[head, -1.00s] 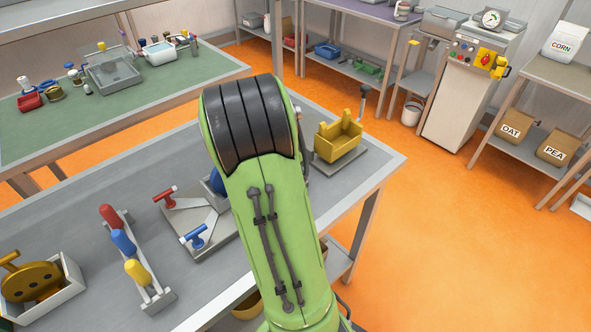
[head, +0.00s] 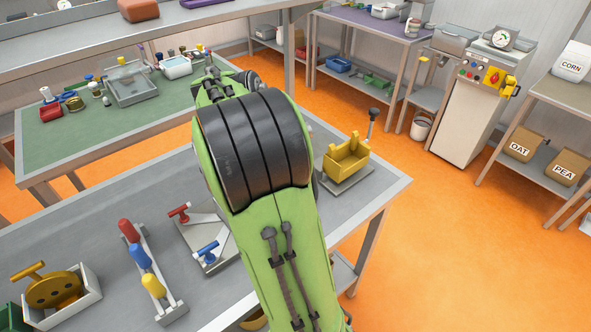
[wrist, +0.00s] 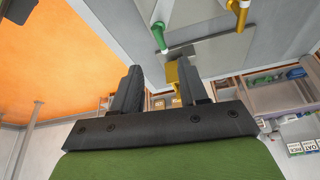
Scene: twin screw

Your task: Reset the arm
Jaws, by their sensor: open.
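My green arm (head: 275,240) rises through the middle of the head view, bent at a black ribbed joint, over the grey bench (head: 95,235). My gripper is hidden behind the arm there. In the wrist view my gripper (wrist: 161,78) shows two dark fingers spread apart, so it is open. A yellow part (wrist: 172,76) shows beyond the gap between the fingers. I see nothing held.
Orange floor (head: 440,240) is open at right.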

